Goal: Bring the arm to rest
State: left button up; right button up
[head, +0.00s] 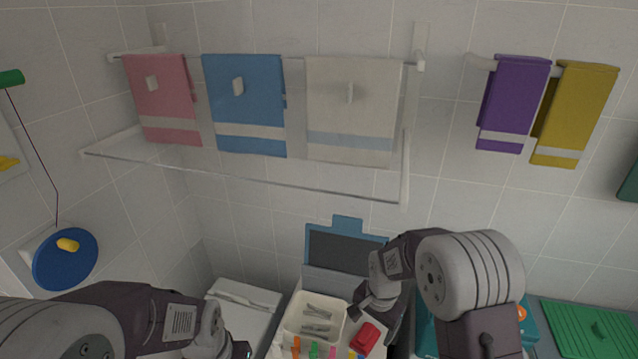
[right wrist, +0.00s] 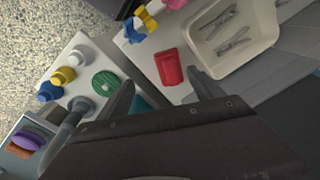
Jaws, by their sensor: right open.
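My right gripper (head: 372,302) hangs over the front of the work area in the head view, beside a white tray. In the right wrist view its two fingers (right wrist: 163,92) are spread apart with nothing between them. A red block (right wrist: 169,67) lies beyond the fingertips, apart from them; it also shows in the head view (head: 368,336). My left arm comes in at the lower left of the head view. The fingers of its gripper cannot be made out at the bottom edge.
A cream bin (head: 289,322) holds grey clips. Pink (head: 160,95), blue (head: 245,100) and white (head: 352,105) towels hang on a wall rail; purple (head: 513,100) and yellow (head: 574,110) towels hang at right. A blue disc (head: 65,270) is at left, a green ribbed board (head: 590,330) at right.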

jog(key=s+d+r, duration=0.3)
jog(key=s+r, duration=0.2)
jog(key=r, duration=0.1)
jog(key=s+d+n, duration=0.1)
jog(key=s+n, duration=0.7)
jog(key=s, duration=0.1)
jog(key=shift+d+f+p, duration=0.25)
jog(key=shift+f+p, duration=0.05)
jog(key=shift+f, duration=0.15)
